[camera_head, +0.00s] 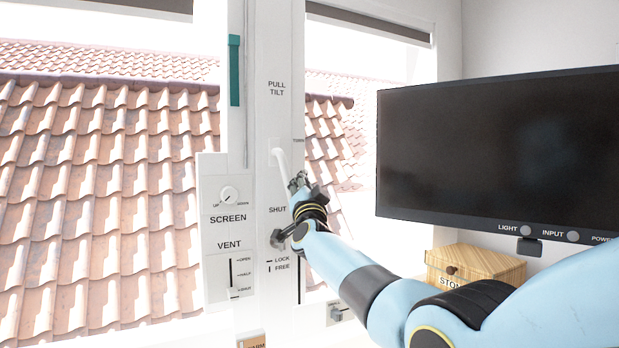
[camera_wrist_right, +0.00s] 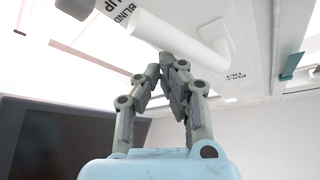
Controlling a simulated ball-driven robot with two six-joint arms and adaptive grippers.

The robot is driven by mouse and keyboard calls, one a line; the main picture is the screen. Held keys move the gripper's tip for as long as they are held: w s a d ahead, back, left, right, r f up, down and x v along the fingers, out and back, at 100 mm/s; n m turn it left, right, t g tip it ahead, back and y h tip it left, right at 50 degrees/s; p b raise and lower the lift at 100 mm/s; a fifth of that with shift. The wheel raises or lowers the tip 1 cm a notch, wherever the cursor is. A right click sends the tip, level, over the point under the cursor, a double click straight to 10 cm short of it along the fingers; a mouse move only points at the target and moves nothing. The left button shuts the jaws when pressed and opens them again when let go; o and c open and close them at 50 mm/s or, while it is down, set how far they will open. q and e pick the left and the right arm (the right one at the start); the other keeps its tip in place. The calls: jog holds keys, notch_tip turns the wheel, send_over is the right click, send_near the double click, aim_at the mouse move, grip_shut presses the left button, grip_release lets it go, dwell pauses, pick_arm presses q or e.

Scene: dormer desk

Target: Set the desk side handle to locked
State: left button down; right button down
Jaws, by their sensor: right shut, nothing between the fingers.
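A white L-shaped window handle (camera_head: 283,160) sits on the frame post between the two windows. Its plate is below the words PULL TILT, with TURN to its right and SHUT below. The lever points down and slightly right. In the right wrist view the handle (camera_wrist_right: 180,33) runs across just beyond the fingertips. My right gripper (camera_head: 299,183) is at the lever's lower end, which it partly hides. In the wrist view the gripper (camera_wrist_right: 168,62) is shut and empty, with its tips close to the lever; I cannot tell whether they touch. My left gripper is out of view.
A panel (camera_head: 213,260) with SCREEN dial and VENT slider stands left. A dark monitor (camera_head: 490,150) and wooden box (camera_head: 478,262) are right, close to my arm.

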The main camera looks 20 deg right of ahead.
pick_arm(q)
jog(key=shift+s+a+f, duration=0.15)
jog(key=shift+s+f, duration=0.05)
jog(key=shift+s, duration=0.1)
pick_arm(e)
jog(key=shift+a+f, duration=0.25)
jog(key=shift+a, duration=0.3)
jog(key=shift+a+f, duration=0.25)
jog(key=shift+a, duration=0.25)
jog(key=shift+a, duration=0.1)
